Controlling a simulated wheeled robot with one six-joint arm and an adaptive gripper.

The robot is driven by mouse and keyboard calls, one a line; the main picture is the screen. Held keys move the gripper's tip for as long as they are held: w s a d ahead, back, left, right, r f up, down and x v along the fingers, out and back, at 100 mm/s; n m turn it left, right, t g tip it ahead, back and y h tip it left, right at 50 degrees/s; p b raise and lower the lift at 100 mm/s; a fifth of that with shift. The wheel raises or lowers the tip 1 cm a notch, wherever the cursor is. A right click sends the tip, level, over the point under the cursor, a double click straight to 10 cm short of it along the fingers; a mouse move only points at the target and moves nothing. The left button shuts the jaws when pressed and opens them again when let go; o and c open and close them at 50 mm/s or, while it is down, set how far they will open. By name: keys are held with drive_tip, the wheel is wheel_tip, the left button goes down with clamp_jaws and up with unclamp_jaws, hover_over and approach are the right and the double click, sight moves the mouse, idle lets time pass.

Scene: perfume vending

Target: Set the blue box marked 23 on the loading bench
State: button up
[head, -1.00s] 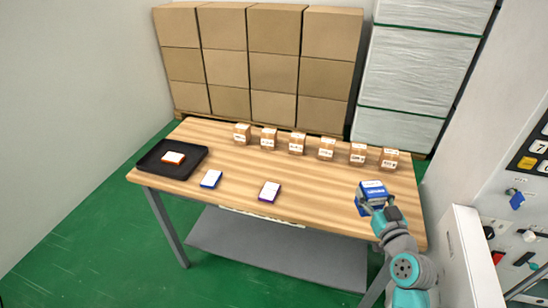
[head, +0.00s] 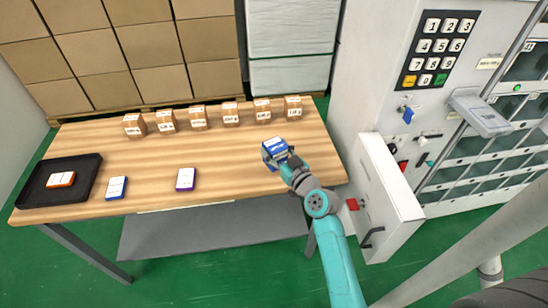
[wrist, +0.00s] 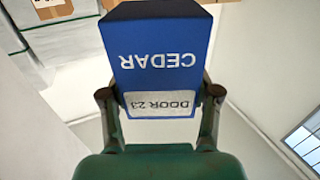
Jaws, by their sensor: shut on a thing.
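The blue box (head: 274,147) is held over the right part of the wooden loading bench (head: 235,170). In the wrist view the blue box (wrist: 155,60) reads CEDAR, with a white DOOR 23 label, both upside down. My gripper (head: 275,158) is shut on it, one finger on each side near the label end. In the wrist view my gripper (wrist: 160,103) hides little of the label. I cannot tell whether the box touches the bench top.
Several small cartons (head: 198,117) line the bench's back edge. A black tray (head: 88,178) holds an orange-edged box (head: 61,180). Another blue box (head: 117,188) and a purple box (head: 186,179) lie near the front. A keypad cabinet (head: 390,95) with an open door (head: 385,190) stands at right.

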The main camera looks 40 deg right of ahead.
sight(276, 159)
drive_tip(key=shift+f, duration=1.85)
drive_tip(key=o, duration=1.2)
drive_tip(key=shift+f, duration=0.15)
drive_tip(key=shift+o, duration=0.2)
